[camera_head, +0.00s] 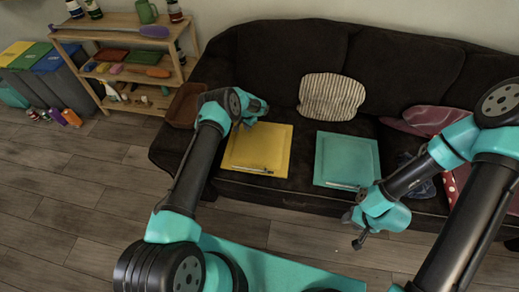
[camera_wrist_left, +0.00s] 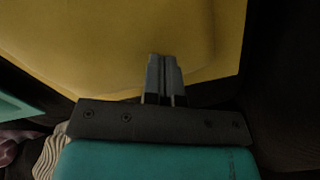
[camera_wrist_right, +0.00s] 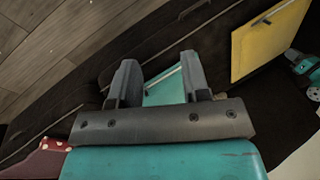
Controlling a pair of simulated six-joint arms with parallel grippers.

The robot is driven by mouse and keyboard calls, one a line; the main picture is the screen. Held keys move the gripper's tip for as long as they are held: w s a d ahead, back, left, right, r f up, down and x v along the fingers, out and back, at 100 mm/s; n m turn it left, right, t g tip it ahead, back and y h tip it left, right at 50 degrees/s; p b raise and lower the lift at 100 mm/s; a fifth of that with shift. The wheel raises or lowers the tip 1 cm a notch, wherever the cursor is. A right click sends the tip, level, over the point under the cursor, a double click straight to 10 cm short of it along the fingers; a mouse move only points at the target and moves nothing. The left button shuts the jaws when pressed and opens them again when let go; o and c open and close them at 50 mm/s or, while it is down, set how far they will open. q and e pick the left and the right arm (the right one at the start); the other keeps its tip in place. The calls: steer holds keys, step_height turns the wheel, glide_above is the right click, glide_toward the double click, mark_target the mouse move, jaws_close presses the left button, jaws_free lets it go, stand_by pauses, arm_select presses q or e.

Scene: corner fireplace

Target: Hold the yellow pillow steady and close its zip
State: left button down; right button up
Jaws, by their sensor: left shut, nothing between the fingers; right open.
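The yellow pillow (camera_head: 258,146) lies flat on the dark sofa seat. Its zip (camera_head: 250,169) is a pale line along the near edge; how far it is closed is too small to tell. The pillow also shows in the right wrist view (camera_wrist_right: 262,45). My left gripper (camera_head: 258,112) is over the pillow's far left corner. In the left wrist view its fingers (camera_wrist_left: 165,62) are together and empty over yellow fabric (camera_wrist_left: 110,45); contact is unclear. My right gripper (camera_head: 352,230) is in front of the sofa, near the teal pillow. In the right wrist view its fingers (camera_wrist_right: 160,78) are apart and empty.
A teal pillow (camera_head: 347,157) with its own zip lies right of the yellow one. A striped cushion (camera_head: 331,97) leans on the sofa back. Reddish cushions (camera_head: 425,118) lie at the right. A wooden shelf (camera_head: 120,35) and bins stand left. Bare sofa separates the two pillows.

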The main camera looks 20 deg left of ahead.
steer(key=shift+o, duration=0.2)
stand_by(0.3)
steer(key=n+h, duration=0.3)
steer(key=h, duration=0.1)
glide_above(265, 170)
step_height(265, 170, down, 6)
steer(key=shift+w+g, duration=0.25)
steer(key=shift+g, duration=0.15)
steer(key=shift+f, duration=0.1)
step_height(265, 170, down, 12)
steer(key=shift+r, duration=0.1)
steer(key=shift+c, duration=0.4)
